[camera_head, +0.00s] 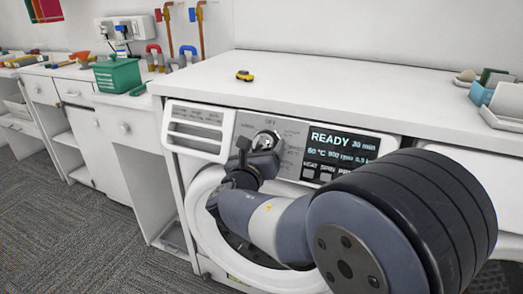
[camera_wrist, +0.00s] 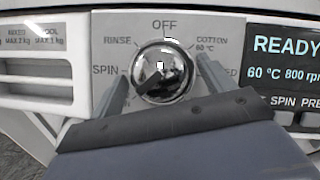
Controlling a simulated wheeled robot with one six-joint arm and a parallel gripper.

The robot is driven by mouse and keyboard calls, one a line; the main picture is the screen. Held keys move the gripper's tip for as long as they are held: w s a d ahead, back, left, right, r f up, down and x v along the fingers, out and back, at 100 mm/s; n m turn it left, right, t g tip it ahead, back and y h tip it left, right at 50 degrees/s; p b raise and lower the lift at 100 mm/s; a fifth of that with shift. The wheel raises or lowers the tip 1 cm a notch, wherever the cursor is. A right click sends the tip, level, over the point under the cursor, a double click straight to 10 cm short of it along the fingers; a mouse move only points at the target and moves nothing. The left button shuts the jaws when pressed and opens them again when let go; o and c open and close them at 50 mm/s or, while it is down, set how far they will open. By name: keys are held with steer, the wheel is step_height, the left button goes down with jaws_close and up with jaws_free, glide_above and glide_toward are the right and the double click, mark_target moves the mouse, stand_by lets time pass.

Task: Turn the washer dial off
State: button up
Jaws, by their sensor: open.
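The washer (camera_head: 228,118) stands under the white worktop, its display (camera_head: 340,150) reading READY. Its round chrome dial (camera_head: 266,138) sits on the grey panel, and it fills the middle of the wrist view (camera_wrist: 160,72). OFF is printed above the dial, RINSE and SPIN on the left, COTTON 60 °C on the right. A dark line on the dial slants to the lower left; reflections make its exact setting hard to tell. My gripper (camera_wrist: 163,68) is open, one finger on each side of the dial, with gaps visible. It also shows in the head view (camera_head: 257,150). Lower labels are partly hidden.
The detergent drawer (camera_head: 199,130) is left of the dial. The worktop (camera_head: 330,95) overhangs the panel and holds a small yellow toy car (camera_head: 245,76). A green box (camera_head: 118,74) stands on the left counter, and a tray (camera_head: 503,118) is at the right.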

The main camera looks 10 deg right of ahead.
steer(key=c, duration=1)
